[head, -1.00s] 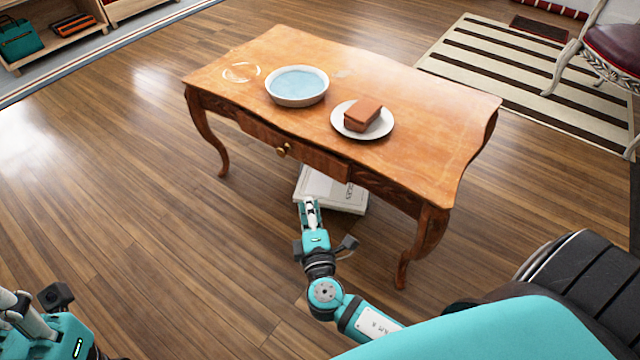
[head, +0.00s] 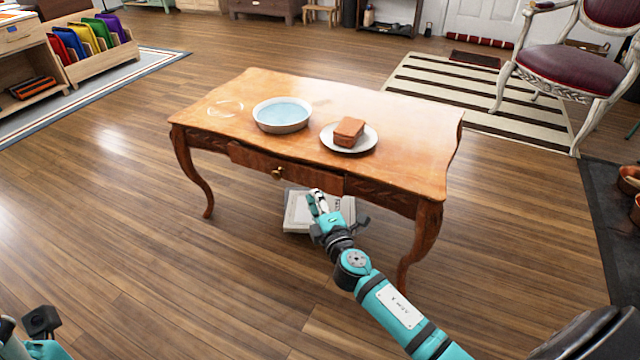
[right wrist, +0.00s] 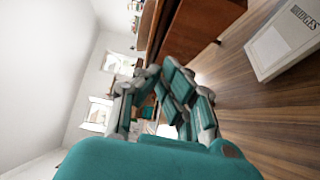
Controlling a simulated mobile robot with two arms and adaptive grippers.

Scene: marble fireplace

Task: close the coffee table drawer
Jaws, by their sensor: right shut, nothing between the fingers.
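The wooden coffee table (head: 400,110) stands in the middle of the head view. Its drawer (head: 305,179), with a round brass knob (head: 278,173), stands a little proud of the table's front. My right gripper (head: 317,199) is shut and empty, just in front of and below the right part of the drawer front; I cannot tell whether it touches. In the right wrist view the closed fingers (right wrist: 165,95) show near brown wood of the table (right wrist: 205,28). Part of my left gripper's arm (head: 42,325) shows at the bottom left corner; its fingers are mostly out of frame.
A bowl of blue liquid (head: 283,116) and a plate (head: 365,140) with a brown block (head: 348,131) sit on the tabletop. A white book (head: 296,213) lies under the table, behind my right gripper. A chair (head: 570,55) stands at right.

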